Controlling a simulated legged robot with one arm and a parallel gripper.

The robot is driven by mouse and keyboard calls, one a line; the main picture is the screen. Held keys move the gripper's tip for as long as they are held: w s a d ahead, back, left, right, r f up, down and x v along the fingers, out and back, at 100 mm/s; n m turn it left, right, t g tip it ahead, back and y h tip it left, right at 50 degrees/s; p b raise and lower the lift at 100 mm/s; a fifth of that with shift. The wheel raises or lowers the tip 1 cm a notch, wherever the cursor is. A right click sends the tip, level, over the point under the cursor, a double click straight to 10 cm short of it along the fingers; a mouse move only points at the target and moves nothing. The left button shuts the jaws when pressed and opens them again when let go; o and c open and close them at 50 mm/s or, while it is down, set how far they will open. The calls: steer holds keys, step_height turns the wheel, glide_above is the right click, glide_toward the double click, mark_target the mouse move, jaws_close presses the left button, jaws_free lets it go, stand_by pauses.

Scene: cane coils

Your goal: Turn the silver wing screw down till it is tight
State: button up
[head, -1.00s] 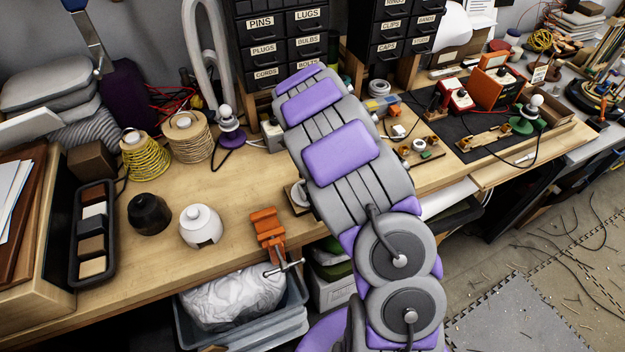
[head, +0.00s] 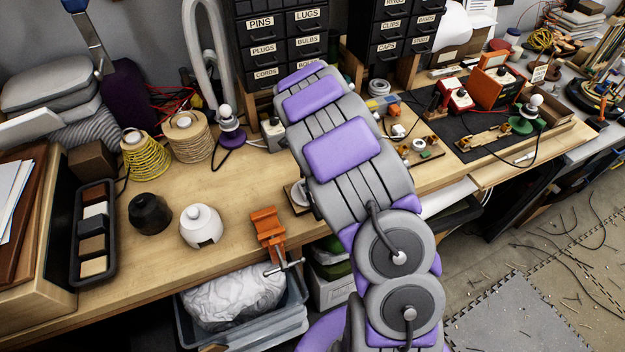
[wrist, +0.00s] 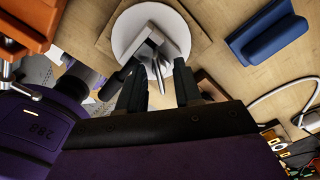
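The silver wing screw (wrist: 152,48) stands on a white round disc (wrist: 122,36) in the wrist view, its wings seen from close up. The disc sits on a square wooden base (wrist: 196,34). My gripper (wrist: 158,70) has its two black fingers apart, one on each side of the wing screw's near part. I see a gap beside the right finger; whether the left finger touches the wing cannot be told.
An orange clamp (head: 268,228) grips the bench's front edge, left of the base. A white pot (head: 200,227) and a black pot (head: 149,214) stand farther left. A blue block (wrist: 268,32) lies right of the base in the wrist view.

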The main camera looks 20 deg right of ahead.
steer(key=shift+r+p, duration=1.7)
steer(key=shift+r, duration=1.45)
steer(key=shift+c, duration=0.4)
